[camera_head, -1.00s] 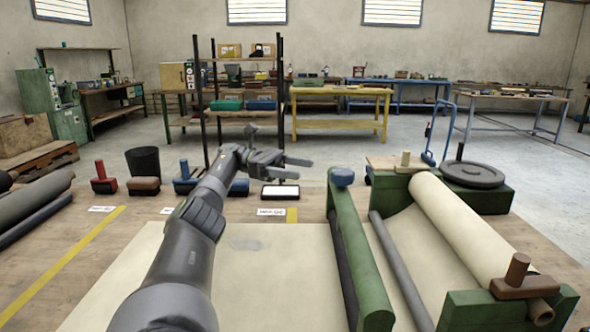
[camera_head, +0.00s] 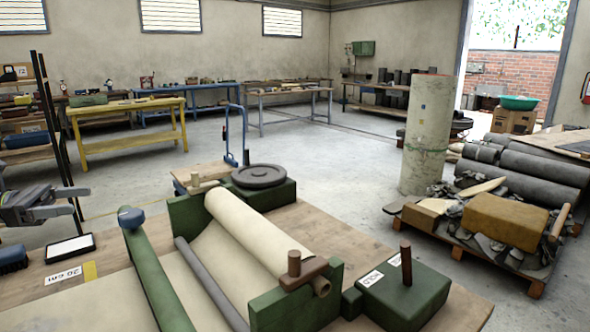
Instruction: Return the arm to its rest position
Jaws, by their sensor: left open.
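My left gripper (camera_head: 66,202) is at the left edge of the head view, held above the wooden workbench (camera_head: 310,222). Its jaws are open, with nothing between them. Most of my left arm is out of the picture. My right arm and gripper are not in view. The gripper is apart from the cream sheet roll (camera_head: 250,228), which lies in a green roll stand (camera_head: 278,312) to its right.
A green block marked HOLD (camera_head: 402,292) sits at the bench's right. A pallet of dark rolls (camera_head: 530,180) stands beyond, with open floor between.

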